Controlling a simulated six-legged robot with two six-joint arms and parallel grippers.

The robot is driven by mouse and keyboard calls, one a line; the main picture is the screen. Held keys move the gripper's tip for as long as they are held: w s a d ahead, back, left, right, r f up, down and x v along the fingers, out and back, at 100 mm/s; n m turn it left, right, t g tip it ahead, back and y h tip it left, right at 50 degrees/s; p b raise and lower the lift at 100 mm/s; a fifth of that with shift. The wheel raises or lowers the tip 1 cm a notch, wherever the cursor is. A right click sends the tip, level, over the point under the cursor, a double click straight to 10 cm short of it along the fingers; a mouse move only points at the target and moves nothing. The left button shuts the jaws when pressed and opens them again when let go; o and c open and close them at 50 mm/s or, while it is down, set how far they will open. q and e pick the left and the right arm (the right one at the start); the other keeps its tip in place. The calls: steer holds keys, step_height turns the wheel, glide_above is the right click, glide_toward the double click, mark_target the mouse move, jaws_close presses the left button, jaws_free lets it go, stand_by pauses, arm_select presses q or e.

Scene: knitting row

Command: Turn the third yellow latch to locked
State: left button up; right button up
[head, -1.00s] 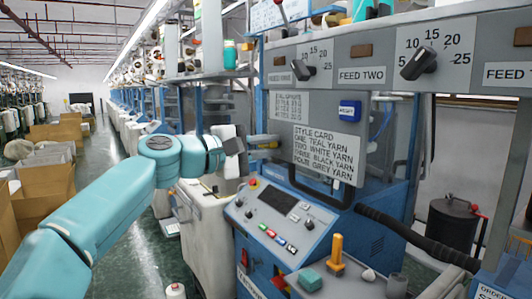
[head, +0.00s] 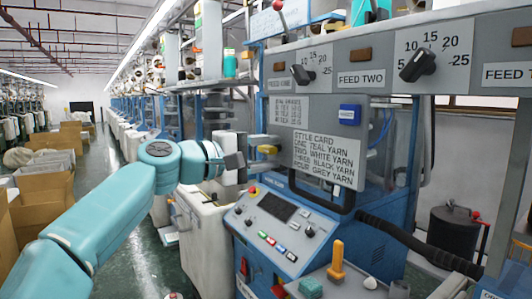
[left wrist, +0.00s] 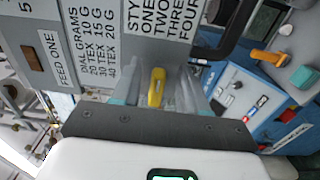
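One yellow latch (head: 268,149) shows on the grey front of the blue machine, just left of the style card. My left gripper (head: 262,145) is right in front of it, fingers pointing at the panel. In the left wrist view the latch (left wrist: 156,87) lies between the two spread fingers (left wrist: 157,92), with a gap on each side. The left gripper is open and holds nothing. I cannot tell from these frames which number this latch has, and no other yellow latch is clear. My right gripper is not in view.
The style card (head: 325,156) and a dark bar handle (head: 315,200) are close right of the latch. Below are a sloped control panel (head: 268,230) and an orange upright handle (head: 337,258). Dials (head: 418,65) line the panel above. A green-floored aisle (head: 125,235) lies at left.

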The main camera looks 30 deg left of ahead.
arm_select(q)
steer(key=b+v, duration=0.4)
steer(key=v, duration=1.2)
steer(key=shift+s, duration=0.2)
